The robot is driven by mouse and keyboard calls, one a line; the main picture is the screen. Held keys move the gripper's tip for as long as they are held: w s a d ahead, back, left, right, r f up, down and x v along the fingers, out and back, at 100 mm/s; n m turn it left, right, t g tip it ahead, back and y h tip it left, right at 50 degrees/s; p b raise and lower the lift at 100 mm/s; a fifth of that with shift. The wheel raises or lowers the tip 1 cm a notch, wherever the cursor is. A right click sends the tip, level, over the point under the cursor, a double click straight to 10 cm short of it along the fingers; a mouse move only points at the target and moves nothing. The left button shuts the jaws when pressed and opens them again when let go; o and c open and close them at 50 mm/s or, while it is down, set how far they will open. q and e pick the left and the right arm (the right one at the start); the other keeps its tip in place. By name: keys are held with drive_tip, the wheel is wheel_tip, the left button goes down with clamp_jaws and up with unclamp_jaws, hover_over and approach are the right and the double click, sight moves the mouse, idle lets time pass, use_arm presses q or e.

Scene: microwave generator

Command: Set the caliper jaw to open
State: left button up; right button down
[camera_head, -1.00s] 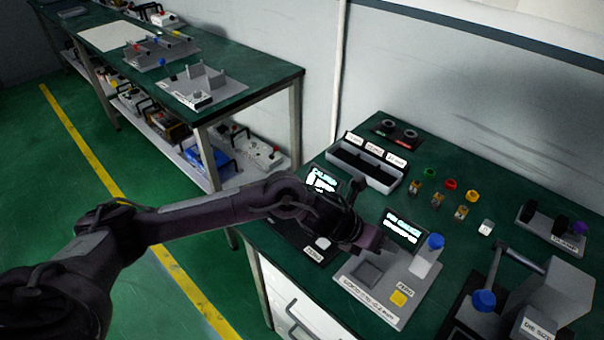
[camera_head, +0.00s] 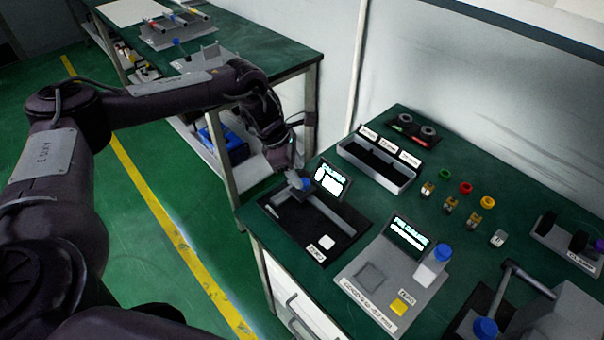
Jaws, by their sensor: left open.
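The caliper station (camera_head: 345,226) is a dark base with a grey rail, a white button and a small lit screen (camera_head: 331,180) at the near table's left edge. My left gripper (camera_head: 290,158) is open, just behind and above that jaw piece, at the table's left edge. I cannot tell whether its fingers touch the knob. The gap between the fingers is mostly hidden by the wrist. My right gripper is not in view.
A grey sorting bin (camera_head: 378,165) stands behind. Several small fittings and coloured rings lie to the right. A second bench (camera_head: 270,52) is behind my arm.

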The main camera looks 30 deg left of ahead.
sight(304, 181)
use_arm(q)
drive_tip(key=shift+x, duration=1.65)
drive_tip(key=shift+c, duration=0.4)
clamp_jaws()
